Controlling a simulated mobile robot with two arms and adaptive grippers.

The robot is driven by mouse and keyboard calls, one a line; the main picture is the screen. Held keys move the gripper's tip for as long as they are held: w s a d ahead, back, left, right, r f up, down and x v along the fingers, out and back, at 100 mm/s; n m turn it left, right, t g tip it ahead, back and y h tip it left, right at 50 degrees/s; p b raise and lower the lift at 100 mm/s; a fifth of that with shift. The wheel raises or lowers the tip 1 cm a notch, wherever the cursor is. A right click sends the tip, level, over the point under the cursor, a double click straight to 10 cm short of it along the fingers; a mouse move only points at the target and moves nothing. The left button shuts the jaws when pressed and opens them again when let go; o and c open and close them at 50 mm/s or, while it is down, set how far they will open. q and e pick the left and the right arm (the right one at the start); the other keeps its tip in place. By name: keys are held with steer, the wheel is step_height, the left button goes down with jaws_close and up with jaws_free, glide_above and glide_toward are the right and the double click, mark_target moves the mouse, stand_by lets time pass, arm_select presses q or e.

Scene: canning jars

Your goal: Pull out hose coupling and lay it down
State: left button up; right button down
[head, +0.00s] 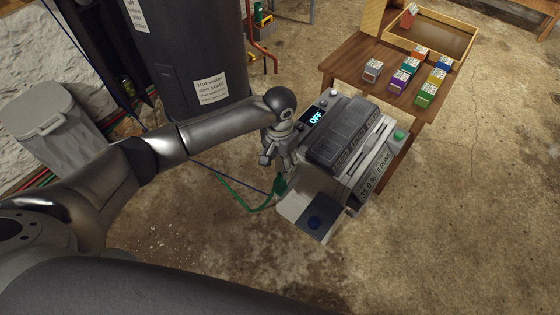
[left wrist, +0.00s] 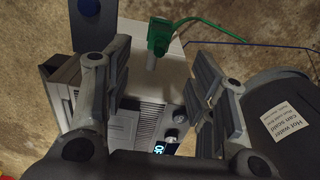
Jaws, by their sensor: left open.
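The green hose coupling (head: 280,185) sits at the near left side of the grey machine (head: 345,135), with a green hose (head: 238,196) running from it. In the left wrist view the coupling (left wrist: 158,36) has a short grey stub at its lower end, against the machine's pale casing (left wrist: 120,82). I cannot tell how deep it is seated. My left gripper (head: 277,158) is open, close to the coupling in the head view. In the left wrist view its fingers (left wrist: 148,88) are spread, and the coupling shows beyond and between them, untouched. My right gripper is not in view.
A dark tank (head: 185,60) with a hot-water label stands behind my left arm. A wooden table (head: 345,65) with several small coloured boxes and an open wooden tray (head: 398,38) is at the back right. A grey bin (head: 50,125) stands at left. The right floor is clear.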

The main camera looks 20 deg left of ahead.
mark_target(280, 180)
arm_select(q)
step_height(280, 180, down, 10)
steer(key=shift+b, duration=0.5)
steer(key=shift+c, duration=0.3)
jaws_close()
steer(key=shift+r, duration=0.2)
stand_by(0.4)
steer(key=shift+r+p, duration=1.85)
steer(key=shift+p, duration=0.6)
